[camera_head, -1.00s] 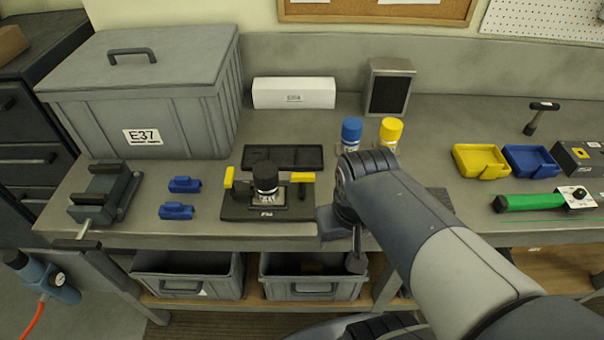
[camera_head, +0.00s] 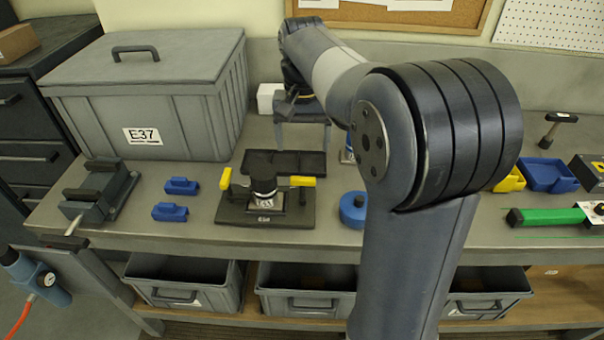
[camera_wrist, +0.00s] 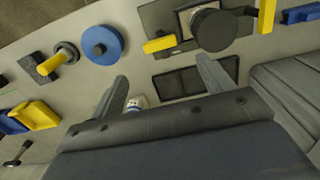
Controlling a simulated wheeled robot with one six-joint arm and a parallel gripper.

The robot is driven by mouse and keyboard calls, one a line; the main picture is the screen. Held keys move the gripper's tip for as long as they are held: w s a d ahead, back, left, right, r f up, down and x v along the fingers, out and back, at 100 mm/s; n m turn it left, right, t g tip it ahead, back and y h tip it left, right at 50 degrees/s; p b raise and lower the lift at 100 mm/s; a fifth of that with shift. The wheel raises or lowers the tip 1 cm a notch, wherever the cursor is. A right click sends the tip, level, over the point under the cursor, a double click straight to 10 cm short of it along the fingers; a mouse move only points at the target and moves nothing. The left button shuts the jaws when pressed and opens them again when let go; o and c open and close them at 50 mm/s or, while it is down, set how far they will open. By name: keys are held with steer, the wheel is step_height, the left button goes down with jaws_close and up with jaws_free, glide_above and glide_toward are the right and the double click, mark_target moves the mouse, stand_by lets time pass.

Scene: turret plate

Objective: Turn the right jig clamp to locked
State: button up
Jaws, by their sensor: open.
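The jig is a black plate (camera_head: 240,213) on the bench with a black round knob (camera_head: 263,180) at its middle. Its right clamp (camera_head: 302,181) has a yellow handle pointing sideways to the right. The left clamp (camera_head: 226,179) has its yellow handle pointing front to back. In the wrist view, the right clamp's handle (camera_wrist: 158,44) juts from the jig plate, and the left clamp (camera_wrist: 266,15) is at the top edge. My gripper (camera_wrist: 164,80) is open and empty, its fingers apart. In the head view, it is above the bench behind the jig, apart from the clamps.
A black tray (camera_head: 308,163) lies behind the jig. A blue disc (camera_head: 354,208) sits right of it, and two blue blocks (camera_head: 181,186) left. The lidded grey E37 bin (camera_head: 90,115) stands at back left. My arm hides much of the right side.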

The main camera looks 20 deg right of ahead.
mark_target(303, 178)
step_height(303, 178, down, 10)
steer(key=shift+r, duration=0.1)
steer(key=shift+c, duration=0.6)
steer(key=c, duration=0.9)
steer(key=shift+o, duration=0.2)
